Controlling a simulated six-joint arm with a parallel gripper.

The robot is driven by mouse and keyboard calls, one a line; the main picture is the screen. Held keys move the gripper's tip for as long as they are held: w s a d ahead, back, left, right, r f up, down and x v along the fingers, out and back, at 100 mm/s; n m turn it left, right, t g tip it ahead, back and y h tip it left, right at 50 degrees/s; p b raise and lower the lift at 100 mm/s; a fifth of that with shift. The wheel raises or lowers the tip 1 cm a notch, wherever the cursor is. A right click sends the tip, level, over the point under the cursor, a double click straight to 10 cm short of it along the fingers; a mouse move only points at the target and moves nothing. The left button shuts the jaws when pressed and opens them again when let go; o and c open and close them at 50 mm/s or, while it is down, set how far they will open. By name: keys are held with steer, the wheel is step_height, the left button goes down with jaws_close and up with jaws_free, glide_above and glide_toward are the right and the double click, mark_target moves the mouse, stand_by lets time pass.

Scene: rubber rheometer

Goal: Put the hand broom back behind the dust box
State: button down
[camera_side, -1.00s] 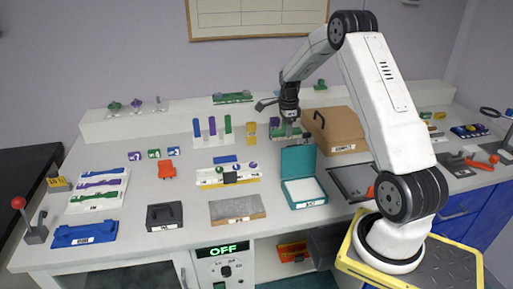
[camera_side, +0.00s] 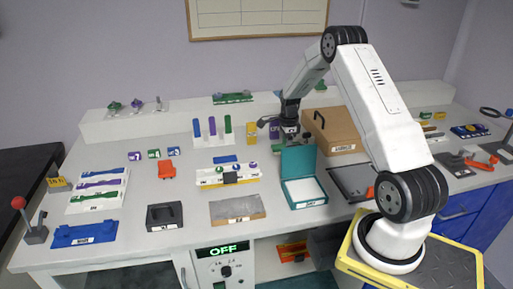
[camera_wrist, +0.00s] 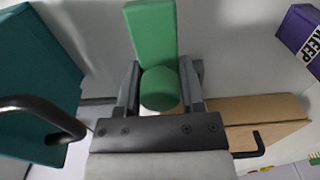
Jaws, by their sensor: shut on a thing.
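The hand broom (camera_wrist: 152,35) is green, with a flat part and a rounded green end between my fingers in the wrist view. My gripper (camera_wrist: 160,92) is shut on it. In the side view my gripper (camera_side: 291,139) is just behind the raised back of the teal dust box (camera_side: 298,160). That back hides most of the broom there. The dust box holds a pale flat surface at its front. In the wrist view a teal panel (camera_wrist: 35,75) stands close on the left. I cannot tell whether the broom touches the bench.
A brown box (camera_side: 335,130) with a black handle stands close to the right of my gripper. A purple block (camera_side: 274,131) and a yellow block (camera_side: 251,133) stand to its left. A rack of coloured upright pieces (camera_side: 212,131) is further left.

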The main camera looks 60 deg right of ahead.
steer(key=shift+f, duration=1.85)
steer(key=shift+f, duration=0.15)
steer(key=shift+c, duration=1.1)
jaws_free()
step_height(320, 180, up, 12)
steer(key=shift+r, duration=0.15)
